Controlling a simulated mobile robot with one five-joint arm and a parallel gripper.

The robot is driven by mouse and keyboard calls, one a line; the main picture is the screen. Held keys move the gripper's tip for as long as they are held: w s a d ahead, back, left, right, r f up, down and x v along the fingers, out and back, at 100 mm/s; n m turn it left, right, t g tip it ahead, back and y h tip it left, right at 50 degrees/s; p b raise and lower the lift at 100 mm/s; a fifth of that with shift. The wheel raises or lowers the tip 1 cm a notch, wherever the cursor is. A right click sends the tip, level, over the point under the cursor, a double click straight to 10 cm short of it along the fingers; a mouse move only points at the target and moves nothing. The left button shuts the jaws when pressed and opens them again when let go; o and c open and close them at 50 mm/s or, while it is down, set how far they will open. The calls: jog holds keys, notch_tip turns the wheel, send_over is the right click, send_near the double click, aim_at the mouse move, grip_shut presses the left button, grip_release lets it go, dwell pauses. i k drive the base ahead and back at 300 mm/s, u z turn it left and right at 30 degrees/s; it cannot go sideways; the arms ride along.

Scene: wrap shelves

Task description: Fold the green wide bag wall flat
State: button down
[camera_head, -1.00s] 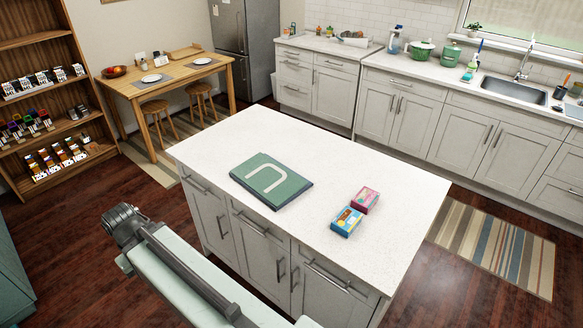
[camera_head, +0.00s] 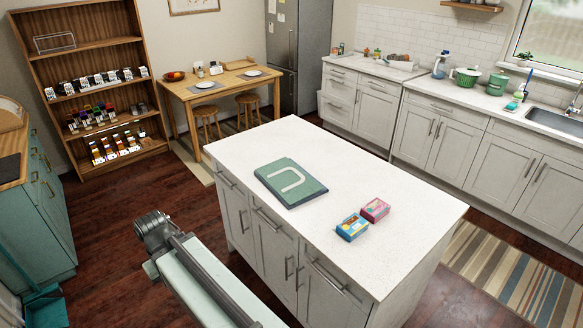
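The green bag (camera_head: 290,183) lies flat on the white top of the kitchen island, left of its middle. A pale U-shaped handle shows on its upper face, and a darker edge shows along its near side. My arm shows at the lower left, in front of the island and apart from the bag. My gripper's fingertips are not in view, so I cannot see whether it is open or holds anything.
A blue box (camera_head: 352,227) and a pink box (camera_head: 375,210) lie right of the bag on the island top (camera_head: 420,225). A wooden shelf (camera_head: 90,70) with several small items stands at the back left. A teal cabinet (camera_head: 38,205) stands at the left edge.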

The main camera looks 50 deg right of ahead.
aim_at(293, 185)
jog(key=u, duration=0.3)
jog(key=i, duration=1)
